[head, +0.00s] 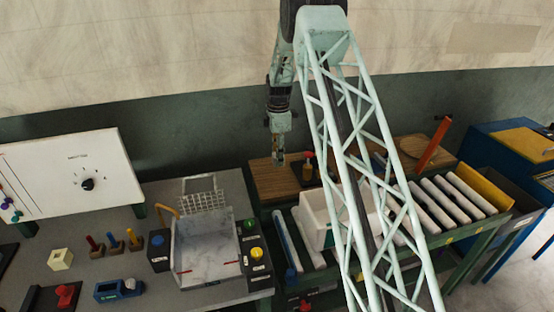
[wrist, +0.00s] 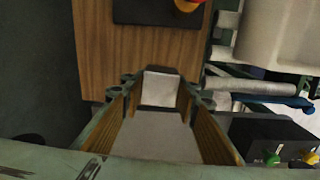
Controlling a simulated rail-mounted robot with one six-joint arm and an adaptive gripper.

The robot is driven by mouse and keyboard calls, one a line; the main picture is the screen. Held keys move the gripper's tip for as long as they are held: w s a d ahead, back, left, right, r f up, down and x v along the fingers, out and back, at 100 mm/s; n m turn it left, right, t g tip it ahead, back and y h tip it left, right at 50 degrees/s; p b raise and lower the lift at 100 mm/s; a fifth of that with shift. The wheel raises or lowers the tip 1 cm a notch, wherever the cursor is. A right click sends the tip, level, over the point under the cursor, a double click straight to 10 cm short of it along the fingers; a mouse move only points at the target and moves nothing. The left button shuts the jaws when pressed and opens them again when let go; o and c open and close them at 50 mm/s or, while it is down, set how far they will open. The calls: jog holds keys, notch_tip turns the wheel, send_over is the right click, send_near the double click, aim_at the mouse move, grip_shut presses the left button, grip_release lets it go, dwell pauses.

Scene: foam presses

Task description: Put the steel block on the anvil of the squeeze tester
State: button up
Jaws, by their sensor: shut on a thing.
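My gripper (head: 279,158) hangs above the left part of the wooden bench top in the head view. In the wrist view its two green fingers with brown ribbed pads (wrist: 160,115) are shut on a plain grey block, the steel block (wrist: 158,138). The block is too small to make out in the head view. A grey-white open machine (head: 205,250) with a wire-mesh guard (head: 203,193) and push buttons stands on the grey bench, left of my gripper. I cannot tell for sure that it is the squeeze tester, and no anvil is clearly visible.
The wooden bench top (wrist: 110,65) lies below my gripper with a dark plate (wrist: 150,10) on it. A rack of white foam slabs (head: 447,194) stands right. A white dial panel (head: 75,178) and small coloured-handled tools (head: 113,243) are at left.

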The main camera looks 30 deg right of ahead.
jog(key=w+a+r+m+b, duration=0.2)
jog(key=a+r+m+b, duration=0.2)
jog(key=a, duration=1)
jog(key=w+a+r+m+b, duration=0.1)
jog(key=a+r+m+b, duration=0.4)
jog(key=a+r+m, duration=0.4)
jog(key=shift+w+a+r+m, duration=0.25)
jog(key=shift+a+m, duration=0.65)
jog(key=shift+a, duration=1.6)
jog(key=shift+w+f, duration=0.1)
